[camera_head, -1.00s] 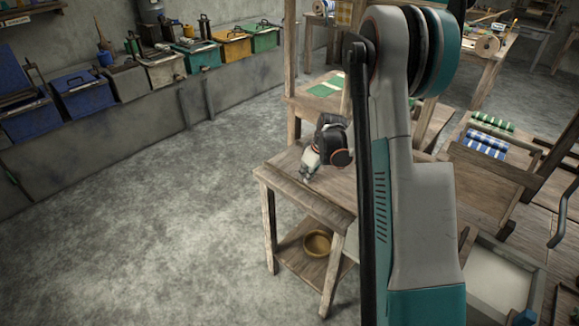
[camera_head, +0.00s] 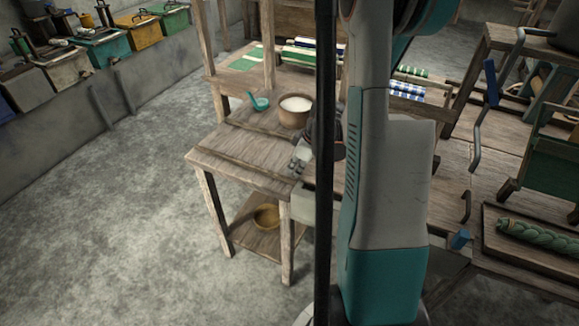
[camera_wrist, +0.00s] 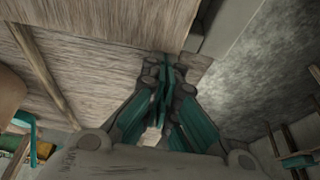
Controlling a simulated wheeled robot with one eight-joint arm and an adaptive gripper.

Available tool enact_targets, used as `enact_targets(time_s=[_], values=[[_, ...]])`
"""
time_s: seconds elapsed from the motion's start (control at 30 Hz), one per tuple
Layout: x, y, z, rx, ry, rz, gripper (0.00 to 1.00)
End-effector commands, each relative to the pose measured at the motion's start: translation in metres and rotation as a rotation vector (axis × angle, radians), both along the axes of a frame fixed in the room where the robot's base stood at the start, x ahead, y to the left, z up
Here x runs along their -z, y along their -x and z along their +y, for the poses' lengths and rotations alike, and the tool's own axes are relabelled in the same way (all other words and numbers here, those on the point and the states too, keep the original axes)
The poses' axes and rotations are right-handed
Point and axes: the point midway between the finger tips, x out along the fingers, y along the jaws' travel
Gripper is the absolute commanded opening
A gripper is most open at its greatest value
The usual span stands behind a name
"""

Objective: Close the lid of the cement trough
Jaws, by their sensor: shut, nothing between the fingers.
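The cement trough is mostly hidden behind my arm in the head view. A pale grey piece that looks like its wall (camera_head: 303,206) shows left of the arm, beside the table leg. I cannot tell how the lid stands. My gripper (camera_head: 297,166) is over the right side of the wooden table, close to its front edge. In the wrist view my gripper (camera_wrist: 164,72) has its teal fingers together and empty, above wood, with a grey edge (camera_wrist: 213,28) just beyond.
A clay pot with white contents (camera_head: 295,110) and a teal ladle (camera_head: 260,103) stand on the table (camera_head: 225,160). A yellow bowl (camera_head: 266,215) sits on its lower shelf. A tray with green yarn (camera_head: 535,240) lies at right. The floor at left is clear.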

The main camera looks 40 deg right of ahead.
Motion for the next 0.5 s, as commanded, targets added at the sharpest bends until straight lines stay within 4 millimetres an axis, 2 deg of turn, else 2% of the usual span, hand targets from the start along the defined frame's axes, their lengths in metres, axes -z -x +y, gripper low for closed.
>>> enact_targets(time_s=[0.33,0.5], values=[[0.0009,0.0036,-0.0011,0.002,0.002,0.007,0.0],[0.0015,-0.0047,0.0022,0.0,0.002,0.007,0.0]])
